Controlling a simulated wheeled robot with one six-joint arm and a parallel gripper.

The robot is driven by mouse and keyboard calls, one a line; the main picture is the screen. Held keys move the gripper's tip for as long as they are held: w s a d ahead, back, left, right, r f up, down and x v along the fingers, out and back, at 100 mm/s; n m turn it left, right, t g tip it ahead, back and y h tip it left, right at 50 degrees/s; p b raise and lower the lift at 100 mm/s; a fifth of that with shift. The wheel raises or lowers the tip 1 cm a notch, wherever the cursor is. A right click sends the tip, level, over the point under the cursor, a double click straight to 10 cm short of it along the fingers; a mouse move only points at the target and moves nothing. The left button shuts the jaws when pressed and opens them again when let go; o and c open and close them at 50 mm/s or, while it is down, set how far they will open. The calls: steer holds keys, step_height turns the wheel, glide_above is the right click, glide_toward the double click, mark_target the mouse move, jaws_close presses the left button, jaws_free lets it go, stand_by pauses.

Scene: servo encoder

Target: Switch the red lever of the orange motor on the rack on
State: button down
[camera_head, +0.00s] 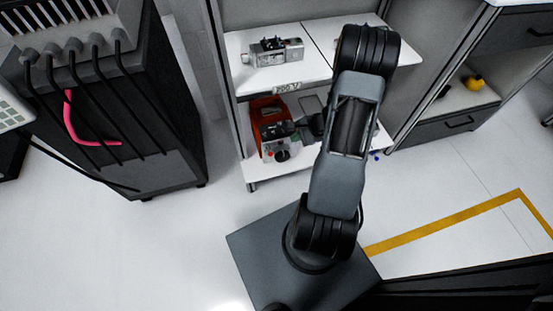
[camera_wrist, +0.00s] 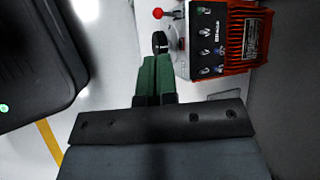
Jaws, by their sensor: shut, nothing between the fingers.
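The orange motor (camera_head: 270,115) sits on the lower shelf of the rack (camera_head: 250,172), and its finned orange body also shows in the wrist view (camera_wrist: 245,38). A red-knobbed lever (camera_wrist: 157,13) sticks out from the motor's grey end in the wrist view, beside a black round knob (camera_wrist: 160,42). My gripper (camera_wrist: 155,60) is shut and empty. Its green fingertips are just below the black knob in the picture, apart from the red lever. I cannot tell whether the fingertips touch the knob.
A grey motor (camera_head: 277,52) sits on the upper shelf, above the orange one. A dark cabinet with cables (camera_head: 110,110) stands at the left. A drawer unit (camera_head: 445,125) stands at the right.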

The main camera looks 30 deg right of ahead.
mark_target(270, 152)
steer(key=shift+s+d+f+m, duration=0.1)
steer(key=shift+d+f+m, duration=0.15)
steer(key=shift+f, duration=0.35)
steer(key=shift+s+d+f+m, duration=0.1)
steer(key=shift+d+f+m, duration=0.15)
steer(key=shift+f, duration=0.35)
steer(key=shift+a, duration=0.1)
steer(key=b+x, duration=0.5)
steer(key=x, duration=0.9)
steer(key=shift+w+b, duration=0.2)
steer(key=shift+b, duration=0.15)
